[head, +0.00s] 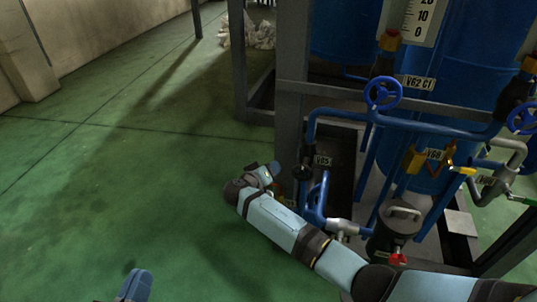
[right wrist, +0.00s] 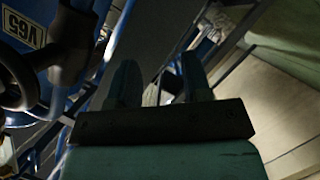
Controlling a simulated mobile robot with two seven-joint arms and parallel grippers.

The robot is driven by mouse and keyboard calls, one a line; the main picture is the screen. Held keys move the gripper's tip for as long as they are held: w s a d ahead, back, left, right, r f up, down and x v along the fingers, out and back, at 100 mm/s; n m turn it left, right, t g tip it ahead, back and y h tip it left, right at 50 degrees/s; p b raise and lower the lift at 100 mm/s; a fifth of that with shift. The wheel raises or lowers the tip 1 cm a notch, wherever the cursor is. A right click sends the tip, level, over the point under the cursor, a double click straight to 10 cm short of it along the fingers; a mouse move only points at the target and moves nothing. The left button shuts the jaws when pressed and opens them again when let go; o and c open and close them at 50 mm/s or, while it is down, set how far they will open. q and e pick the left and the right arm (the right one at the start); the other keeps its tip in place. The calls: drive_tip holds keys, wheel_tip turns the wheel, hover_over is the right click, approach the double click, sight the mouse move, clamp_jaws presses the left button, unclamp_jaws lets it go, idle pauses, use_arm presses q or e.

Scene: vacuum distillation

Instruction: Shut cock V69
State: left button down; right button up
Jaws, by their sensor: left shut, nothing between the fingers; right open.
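No label reads clearly as V69. My left gripper (head: 136,285) is shut and empty at the bottom edge, over bare floor.
My right arm crosses low in front of the pipework. Blue handwheels (head: 383,93), a blue tank (head: 465,70) and a grey frame post (head: 290,125) crowd the right side. A dark handwheel (right wrist: 18,85) is close in the right wrist view. Green floor (head: 110,190) at left is clear.

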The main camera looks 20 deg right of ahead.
use_arm(q)
drive_tip(key=shift+w+a+f+g+y+p, duration=0.1)
drive_tip(key=shift+a+f+g+y+p, duration=0.15)
drive_tip(key=shift+f, duration=0.4)
drive_tip(key=shift+a+f+g+y+p, duration=0.15)
drive_tip(key=shift+f+g+y, duration=0.15)
drive_tip(key=shift+f, duration=0.35)
use_arm(e)
drive_tip(key=shift+r, duration=2.25)
